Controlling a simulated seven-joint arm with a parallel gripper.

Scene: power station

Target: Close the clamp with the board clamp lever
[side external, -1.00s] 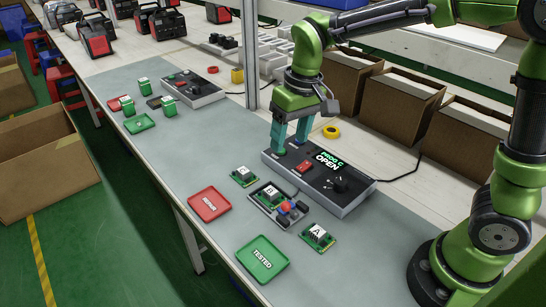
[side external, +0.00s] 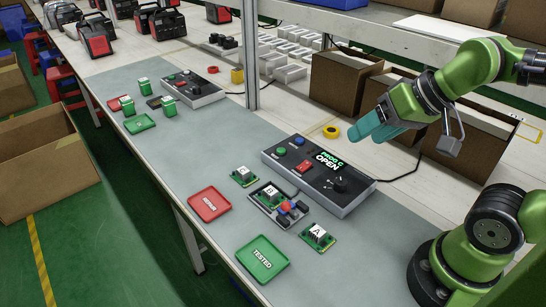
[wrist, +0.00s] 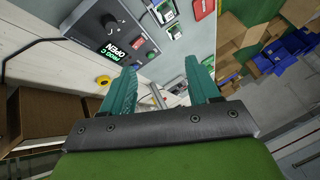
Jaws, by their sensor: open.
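The board clamp (side external: 265,206) is a dark fixture on the grey mat holding a green board marked B (side external: 268,190). A red knob (side external: 286,206), apparently on its lever, stands at its right part among dark blocks. The lever's exact angle is too small to tell. The control box (side external: 347,200) behind it reads "PROG C OPEN"; its display also shows in the wrist view (wrist: 115,45). My gripper (side external: 362,133) is open and empty, raised behind and to the right of the box, away from the clamp. In the wrist view its teal fingers (wrist: 160,68) are apart.
Loose boards, one marked A (side external: 318,234) and another (side external: 243,176), flank the clamp. A red tray (side external: 209,205) and a green "TESTED" tray (side external: 262,259) lie in front. Cardboard boxes (side external: 340,88) and a yellow ring (side external: 331,131) are behind. A metal post (side external: 252,60) stands farther left.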

